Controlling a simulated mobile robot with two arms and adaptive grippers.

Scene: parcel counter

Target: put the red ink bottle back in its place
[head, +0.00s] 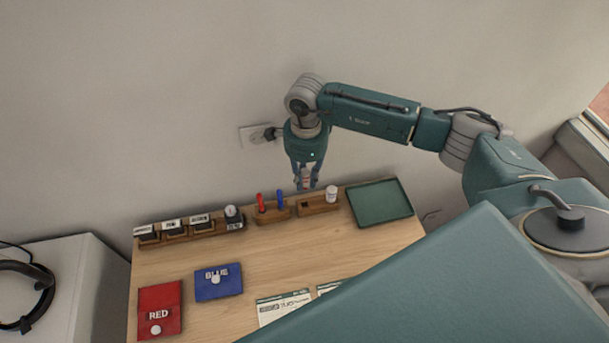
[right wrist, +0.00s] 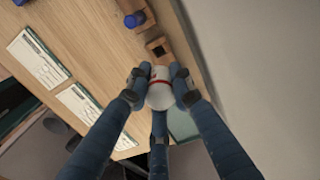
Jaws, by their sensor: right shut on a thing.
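My right gripper (head: 306,182) is shut on the red ink bottle, a small white bottle with a red band (head: 306,183). It holds the bottle above the back edge of the counter, and the bottle also shows between the fingers in the right wrist view (right wrist: 160,93). Below it is a wooden bottle holder (head: 318,209) with an empty square slot on its left, also visible in the right wrist view (right wrist: 158,48). A white bottle (head: 331,193) stands in the holder's right slot. My left gripper is not in view.
A pen holder (head: 272,216) with a red and a blue pen stands left of the bottle holder. A green tray (head: 380,203) lies to its right. Several stamps (head: 190,226) stand in a rack further left. Red (head: 160,308) and blue (head: 218,284) pouches lie in front.

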